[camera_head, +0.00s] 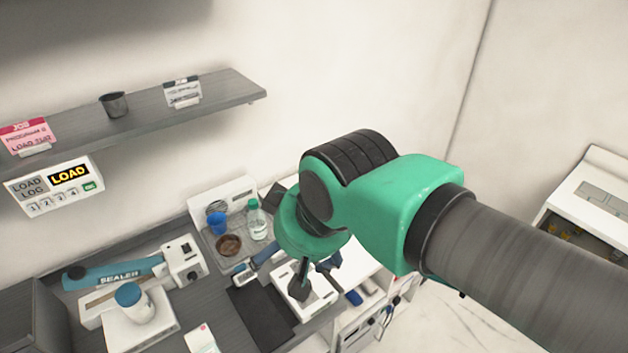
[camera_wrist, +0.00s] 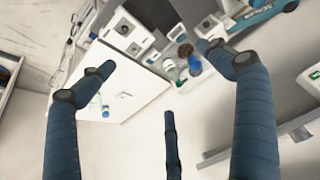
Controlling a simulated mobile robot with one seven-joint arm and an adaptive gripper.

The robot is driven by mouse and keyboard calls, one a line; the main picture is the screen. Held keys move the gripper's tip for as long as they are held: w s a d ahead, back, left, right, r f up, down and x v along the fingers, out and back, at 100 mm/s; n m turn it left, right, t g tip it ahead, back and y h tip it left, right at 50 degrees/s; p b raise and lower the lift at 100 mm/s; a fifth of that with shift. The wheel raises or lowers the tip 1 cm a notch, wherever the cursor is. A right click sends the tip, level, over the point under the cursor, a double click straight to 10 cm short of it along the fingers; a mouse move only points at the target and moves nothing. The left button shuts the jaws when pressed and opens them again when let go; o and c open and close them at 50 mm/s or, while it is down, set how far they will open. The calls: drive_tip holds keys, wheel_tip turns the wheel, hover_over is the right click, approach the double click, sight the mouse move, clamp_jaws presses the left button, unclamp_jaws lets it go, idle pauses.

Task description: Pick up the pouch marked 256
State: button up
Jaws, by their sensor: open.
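I cannot make out a pouch marked 256 in either view; no such number is readable on the counter. My gripper (camera_head: 316,279) hangs over the right part of the counter (camera_head: 255,320), partly hidden by my green wrist. In the wrist view, the dark blue fingers of my gripper (camera_wrist: 158,72) are spread wide with nothing between them. Beyond them lies a white surface (camera_wrist: 150,88) with a small blue-and-clear item (camera_wrist: 104,108) on it. I cannot tell whether the fingers touch anything.
A sealer (camera_head: 112,273), a blue-lidded jar (camera_head: 134,300) and a tray area with a blue cup (camera_head: 217,223), brown dish (camera_head: 229,245) and green-capped bottle (camera_head: 256,222) crowd the counter. A grey shelf (camera_head: 150,112) and LOAD panel (camera_head: 56,187) are on the wall.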

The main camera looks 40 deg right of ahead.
drive_tip(key=w+d+m+g+p, duration=0.15)
drive_tip(key=w+d+m, duration=0.35)
drive_tip(key=w+d, duration=0.6)
drive_tip(key=w+d+m+g+p, duration=0.15)
drive_tip(key=w+d+m, duration=0.45)
drive_tip(key=w, duration=0.9)
drive_tip(key=w+d+f+m+g, duration=0.1)
drive_tip(key=w+d+f+m, duration=0.3)
drive_tip(key=d+f, duration=0.8)
drive_tip(key=w+d+f+m+g, duration=0.1)
drive_tip(key=w+d+f+m, duration=0.2)
drive_tip(key=w+d+f, duration=0.4)
drive_tip(key=d+f+p, duration=0.1)
drive_tip(key=d+f, duration=0.4)
drive_tip(key=d, duration=0.3)
drive_tip(key=shift+d+m+g, duration=0.2)
drive_tip(key=shift+m+g, duration=0.1)
drive_tip(key=shift+m, duration=0.1)
drive_tip(key=shift+f, duration=0.1)
drive_tip(key=shift+f+b, duration=0.4)
drive_tip(key=shift+f, duration=3.75)
drive_tip(key=shift+f, duration=0.15)
drive_tip(key=shift+d+f+b, duration=0.15)
drive_tip(key=shift+f+b, duration=0.15)
drive_tip(key=shift+f, duration=2.15)
